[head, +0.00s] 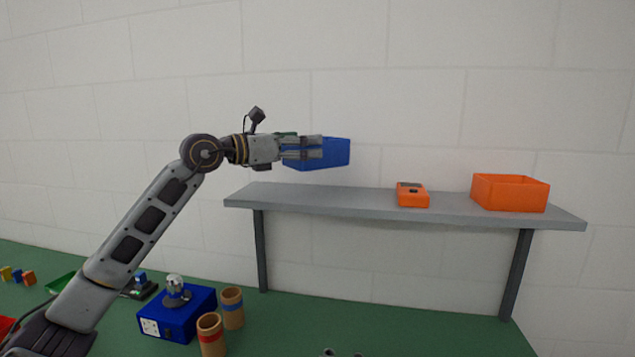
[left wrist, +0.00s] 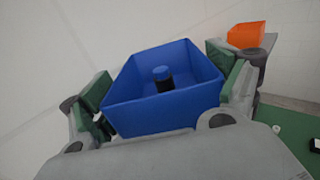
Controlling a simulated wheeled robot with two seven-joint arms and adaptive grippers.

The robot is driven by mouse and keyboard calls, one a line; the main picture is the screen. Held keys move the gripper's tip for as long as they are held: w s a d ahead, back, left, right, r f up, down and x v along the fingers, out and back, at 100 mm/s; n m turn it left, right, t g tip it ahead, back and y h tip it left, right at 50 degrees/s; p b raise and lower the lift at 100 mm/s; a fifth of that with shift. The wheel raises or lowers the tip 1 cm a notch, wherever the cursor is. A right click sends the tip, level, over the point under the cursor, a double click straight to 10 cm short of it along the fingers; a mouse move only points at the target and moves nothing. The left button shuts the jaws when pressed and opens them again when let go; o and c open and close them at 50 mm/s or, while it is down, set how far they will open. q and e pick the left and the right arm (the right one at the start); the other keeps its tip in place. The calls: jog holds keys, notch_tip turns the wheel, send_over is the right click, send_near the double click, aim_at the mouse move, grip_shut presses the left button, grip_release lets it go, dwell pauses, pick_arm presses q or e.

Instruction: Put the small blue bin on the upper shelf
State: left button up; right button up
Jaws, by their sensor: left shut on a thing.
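The small blue bin (head: 336,153) is held in the air above the left part of the grey upper shelf (head: 300,196). My left gripper (head: 312,148) comes in from the left and is shut on the bin. In the left wrist view the bin (left wrist: 165,112) sits between the green-padded fingers (left wrist: 168,98). A small dark cylinder with a blue top (left wrist: 162,78) is inside the bin. In the head view the bin's underside is above the shelf surface, apart from it. My right gripper is not clearly shown.
The left half of the shelf is clear. Below, a blue box (head: 178,314) and two brown cylinders (head: 232,308) stand on the green table (head: 400,330).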

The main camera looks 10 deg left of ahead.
aim_at(291, 162)
pick_arm(q)
jog(key=shift+f, duration=1.85)
jog(key=shift+f, duration=0.1)
jog(key=shift+f, duration=2)
jog(key=shift+f, duration=0.1)
jog(key=o, duration=0.8)
